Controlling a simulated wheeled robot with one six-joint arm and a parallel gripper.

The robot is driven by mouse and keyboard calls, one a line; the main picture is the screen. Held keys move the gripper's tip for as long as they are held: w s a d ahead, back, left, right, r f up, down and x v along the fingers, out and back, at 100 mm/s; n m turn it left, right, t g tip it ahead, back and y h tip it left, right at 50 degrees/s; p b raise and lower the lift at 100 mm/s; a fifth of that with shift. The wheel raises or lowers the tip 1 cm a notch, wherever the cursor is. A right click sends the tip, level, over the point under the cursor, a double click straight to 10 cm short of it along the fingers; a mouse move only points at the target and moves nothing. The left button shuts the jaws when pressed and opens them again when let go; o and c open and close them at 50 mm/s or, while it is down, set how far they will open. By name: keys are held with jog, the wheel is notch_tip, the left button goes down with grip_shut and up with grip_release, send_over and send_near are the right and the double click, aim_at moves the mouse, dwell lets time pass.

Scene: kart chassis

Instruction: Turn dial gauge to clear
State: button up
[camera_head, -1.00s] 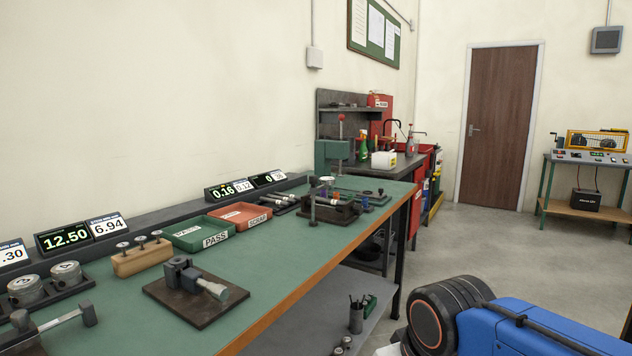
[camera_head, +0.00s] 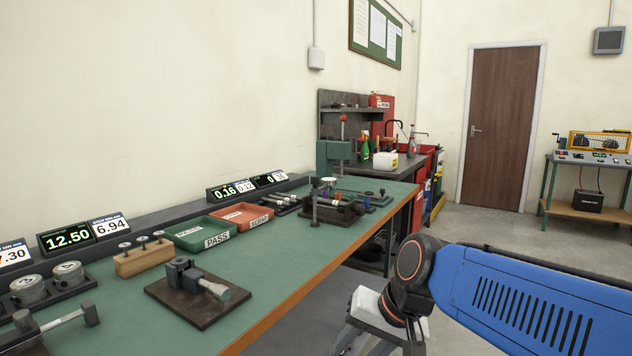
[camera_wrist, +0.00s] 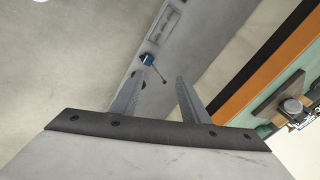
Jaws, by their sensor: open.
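What looks like the dial gauge, a small pale round disc (camera_head: 328,181), stands with an upright post among the fixtures at the far end of the green bench (camera_head: 262,270). It is too small in the head view for me to read its face or tell how it is turned. My gripper is open and empty in the wrist view (camera_wrist: 162,76), its two fingers spread. It hangs away from the bench top, beyond the orange front edge, over the grey lower shelf and floor. The gauge does not show in the wrist view.
A vise on a dark plate (camera_head: 197,292), a green PASS tray (camera_head: 205,236) and a red tray (camera_head: 241,215) stand on the bench. Open floor lies right of the bench.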

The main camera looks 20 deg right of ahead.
jog(key=w+a+r+m+t+y, duration=0.1)
jog(key=w+r+m+y, duration=0.15)
jog(key=w, duration=0.25)
jog(key=w+a+r+m+y, duration=0.1)
jog(key=w+r+m, duration=0.2)
jog(key=w+m, duration=0.15)
jog(key=m+t+y, duration=0.2)
jog(key=m+t, duration=0.8)
jog(key=m, duration=0.8)
send_near(318, 180)
jog(key=shift+h, duration=0.25)
jog(key=x, duration=1.1)
jog(key=shift+w+a, duration=0.3)
grip_shut()
